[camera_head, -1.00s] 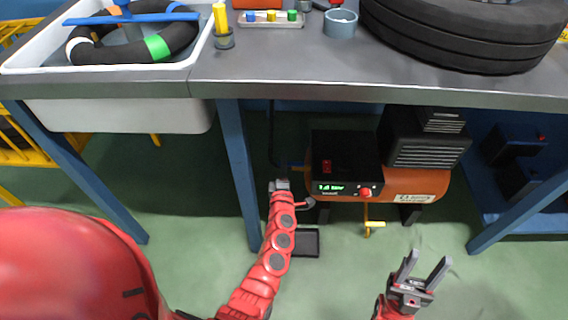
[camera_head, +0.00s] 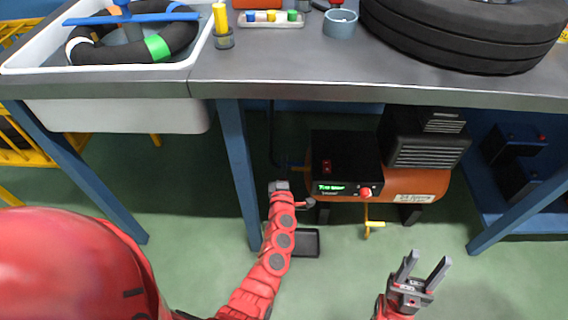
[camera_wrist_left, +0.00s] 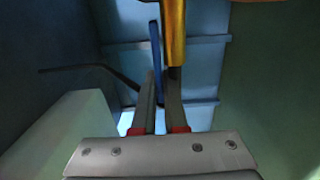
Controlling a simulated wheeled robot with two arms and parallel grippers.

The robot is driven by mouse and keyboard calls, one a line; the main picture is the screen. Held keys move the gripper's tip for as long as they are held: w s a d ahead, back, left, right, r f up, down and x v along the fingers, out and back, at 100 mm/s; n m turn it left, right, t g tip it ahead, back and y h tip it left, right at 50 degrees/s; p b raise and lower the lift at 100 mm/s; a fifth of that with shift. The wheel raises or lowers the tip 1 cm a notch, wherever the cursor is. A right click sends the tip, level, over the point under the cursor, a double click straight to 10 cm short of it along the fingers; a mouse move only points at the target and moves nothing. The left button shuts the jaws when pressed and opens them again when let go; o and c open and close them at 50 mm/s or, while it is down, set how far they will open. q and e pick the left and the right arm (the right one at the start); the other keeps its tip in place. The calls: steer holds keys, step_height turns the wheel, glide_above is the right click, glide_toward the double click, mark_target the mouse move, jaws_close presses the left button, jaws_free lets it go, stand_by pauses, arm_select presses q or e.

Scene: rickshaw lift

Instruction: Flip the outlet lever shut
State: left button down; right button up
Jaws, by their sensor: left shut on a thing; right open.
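The compressor (camera_head: 405,184) with an orange tank and black control box stands under the bench in the head view. In the left wrist view, the outlet's brass fitting (camera_wrist_left: 174,32) points down from the top, and the thin blue outlet lever (camera_wrist_left: 156,50) runs beside it. My left gripper (camera_head: 280,184) is at the tank's left end; its fingertips are hard to make out there. In the left wrist view its fingers (camera_wrist_left: 160,100) are closed about the blue lever. My right gripper (camera_head: 424,268) is open and empty, low in front of the compressor.
A bench leg (camera_head: 238,170) stands close left of my left arm. A black tray (camera_head: 305,242) lies on the floor, and a yellow handle (camera_head: 375,224) hangs under the tank. The floor around my right gripper is clear.

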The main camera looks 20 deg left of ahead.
arm_select(q)
steer(key=shift+s+d+y, duration=0.1)
steer(key=shift+y, duration=0.2)
steer(key=shift+s+d+n+g+y+b, duration=0.15)
steer(key=shift+s+d+n+g+y, duration=0.2)
steer(key=shift+n+g+y, duration=0.75)
steer(key=shift+s+d+n+g+y+b, duration=0.15)
steer(key=shift+s+n+g+y, duration=0.3)
steer(key=shift+n+y, duration=0.7)
steer(key=shift+s+d+n+g+y+b, duration=0.3)
steer(key=shift+n+g+y, duration=0.5)
steer(key=shift+y, duration=0.65)
steer(key=shift+s+a, duration=0.1)
steer(key=c, duration=1)
jaws_free()
steer(key=shift+o, duration=0.2)
